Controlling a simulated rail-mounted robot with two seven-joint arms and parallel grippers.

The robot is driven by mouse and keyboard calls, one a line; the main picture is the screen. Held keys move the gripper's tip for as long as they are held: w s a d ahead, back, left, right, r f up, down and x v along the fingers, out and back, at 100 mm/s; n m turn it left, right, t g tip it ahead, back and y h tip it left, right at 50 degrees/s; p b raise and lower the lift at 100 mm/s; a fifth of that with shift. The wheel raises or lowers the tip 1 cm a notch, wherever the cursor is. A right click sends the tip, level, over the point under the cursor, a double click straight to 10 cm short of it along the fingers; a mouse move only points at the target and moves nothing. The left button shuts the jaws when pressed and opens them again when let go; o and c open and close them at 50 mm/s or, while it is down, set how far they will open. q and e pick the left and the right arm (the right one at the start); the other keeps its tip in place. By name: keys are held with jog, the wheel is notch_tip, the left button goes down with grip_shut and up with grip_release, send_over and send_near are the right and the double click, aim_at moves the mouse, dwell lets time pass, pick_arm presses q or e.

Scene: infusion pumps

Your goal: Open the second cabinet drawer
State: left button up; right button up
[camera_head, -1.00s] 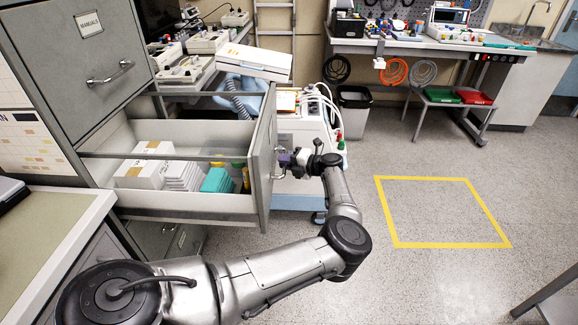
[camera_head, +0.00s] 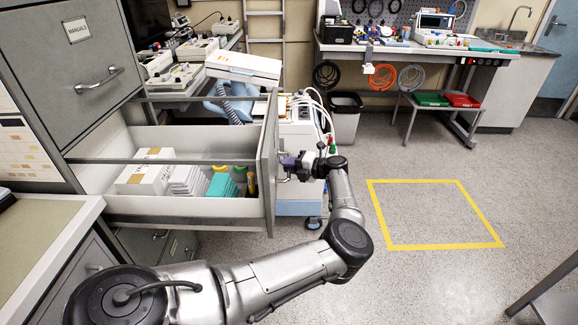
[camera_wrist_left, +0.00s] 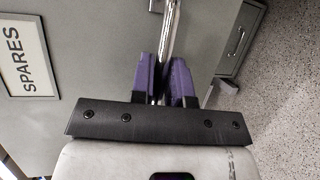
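The grey cabinet's second drawer (camera_head: 190,207) is pulled far out in the head view, below the closed "MANUALS" drawer (camera_head: 75,60). Its tall grey front panel (camera_head: 268,160) faces right. My left gripper (camera_head: 290,164) is at the outside of this panel, with its purple fingers at the metal handle. In the left wrist view the fingers (camera_wrist_left: 165,80) lie on both sides of the handle bar (camera_wrist_left: 168,35) and appear closed on it. A "SPARES" label (camera_wrist_left: 25,55) shows on the panel there. My right gripper is not in view.
The drawer holds white boxes (camera_head: 145,180), teal packs (camera_head: 222,186) and yellow items. A white medical cart (camera_head: 300,135) stands just behind the panel. A desk (camera_head: 40,240) is at left. The floor around the yellow-taped square (camera_head: 435,212) is clear.

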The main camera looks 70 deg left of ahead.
pick_arm(q)
jog(key=o, duration=0.4)
jog(key=shift+c, duration=0.2)
jog(key=p+v, duration=0.2)
jog(key=v, duration=1.1)
jog(key=shift+w+d, duration=0.3)
